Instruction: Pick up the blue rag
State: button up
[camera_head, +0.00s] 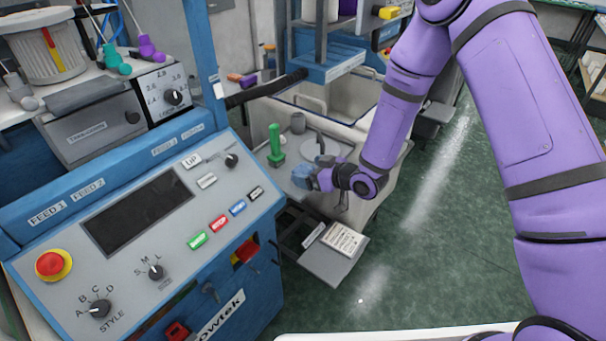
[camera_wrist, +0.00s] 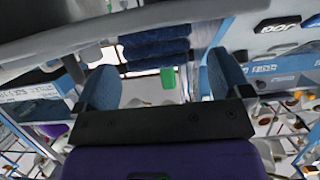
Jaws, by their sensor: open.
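My gripper (camera_head: 312,179) is at the end of my purple arm, over the pale work surface in the middle of the head view. In the wrist view its two light blue fingers stand wide apart, with a gap between them (camera_wrist: 160,88). I see nothing held in the gap. I cannot make out the blue rag for certain. Blue patches at the gripper in the head view look like its fingers, and a rag there could be hidden by them. Dark blue ridged shapes (camera_wrist: 155,47) show beyond the fingers in the wrist view; I cannot tell what they are.
A green-handled tool (camera_head: 275,145) stands left of my gripper, near a grey cup (camera_head: 298,122). A black padded bar (camera_head: 265,90) lies behind. A blue control panel (camera_head: 140,215) fills the left. A printed card (camera_head: 342,239) lies on a grey shelf below. Green floor is clear to the right.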

aim_at(304, 169)
jog(key=x, duration=0.3)
jog(key=shift+a+f, duration=0.1)
jog(key=shift+f, duration=0.05)
jog(key=c, duration=1)
jog(key=shift+r, duration=0.2)
